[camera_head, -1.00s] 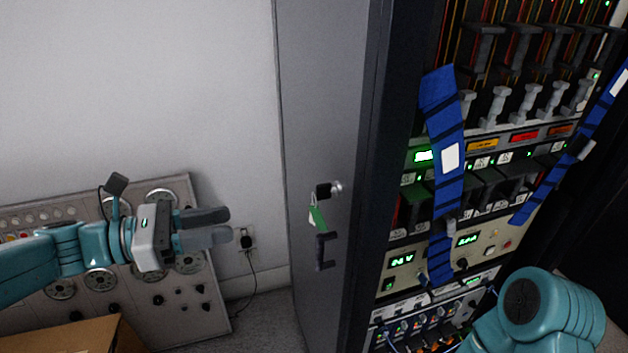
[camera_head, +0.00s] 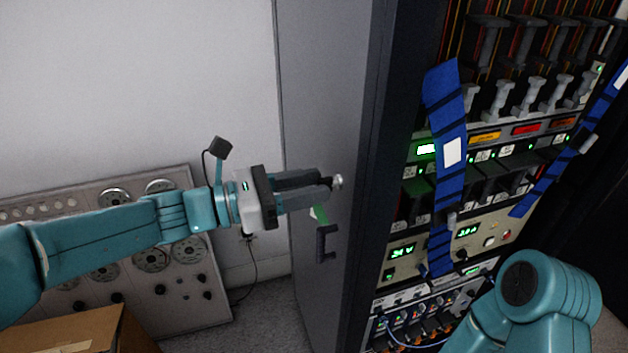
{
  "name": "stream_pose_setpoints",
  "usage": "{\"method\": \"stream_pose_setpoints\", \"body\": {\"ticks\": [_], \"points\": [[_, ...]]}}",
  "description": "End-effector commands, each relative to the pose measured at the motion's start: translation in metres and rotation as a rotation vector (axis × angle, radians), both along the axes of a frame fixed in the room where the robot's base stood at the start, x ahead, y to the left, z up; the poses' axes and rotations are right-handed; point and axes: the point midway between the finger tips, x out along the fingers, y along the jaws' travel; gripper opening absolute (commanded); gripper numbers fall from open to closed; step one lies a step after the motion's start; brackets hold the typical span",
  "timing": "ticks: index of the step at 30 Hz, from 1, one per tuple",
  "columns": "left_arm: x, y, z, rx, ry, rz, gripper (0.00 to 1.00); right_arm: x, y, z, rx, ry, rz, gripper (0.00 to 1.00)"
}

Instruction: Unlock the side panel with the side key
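The grey side panel (camera_head: 312,90) of the tall cabinet stands in the middle of the view, with a black handle (camera_head: 323,243) low on it. The round silver lock (camera_head: 338,181) sits above the handle. The side key's black head is mostly hidden by the fingers of my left gripper (camera_head: 326,187); its green tag (camera_head: 319,213) hangs below them. The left fingertips are at the key head, just left of the lock, one on either side of it. I cannot tell whether they press on it. My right arm shows at the lower right, but its gripper is out of view.
The cabinet's open front, at right, holds lit modules (camera_head: 470,240) and blue straps (camera_head: 449,150). A panel of dials (camera_head: 150,258) leans on the wall behind my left arm. A cardboard box (camera_head: 75,335) is at the lower left. Bare floor (camera_head: 265,320) lies left of the cabinet.

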Motion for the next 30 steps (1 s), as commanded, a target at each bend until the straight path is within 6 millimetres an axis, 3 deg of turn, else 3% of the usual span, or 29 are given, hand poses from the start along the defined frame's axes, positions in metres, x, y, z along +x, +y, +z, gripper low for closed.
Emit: {"method": "stream_pose_setpoints", "body": {"ticks": [4,12,13,16,30], "points": [[0.0043,-0.0111,-0.0002,0.001,0.001,-0.001,0.35,-0.0001,0.0000,0.0014,0.000,0.000,0.000,0.43],[0.0060,-0.0119,-0.0002,0.000,0.000,0.001,0.35,0.0000,0.0000,0.0013,0.000,0.000,0.000,0.43],[0.0060,-0.0119,-0.0002,0.000,0.000,0.001,0.32,0.0000,0.0000,0.0013,0.000,0.000,0.000,0.43],[0.0058,-0.0119,-0.0002,0.000,0.000,0.001,0.00,-0.0001,0.0000,0.0013,0.000,0.000,0.000,0.43],[0.0052,-0.0122,-0.0031,0.015,-0.044,-0.001,0.00,-0.0001,0.0000,-0.0079,0.000,0.000,0.000,0.43]]}}
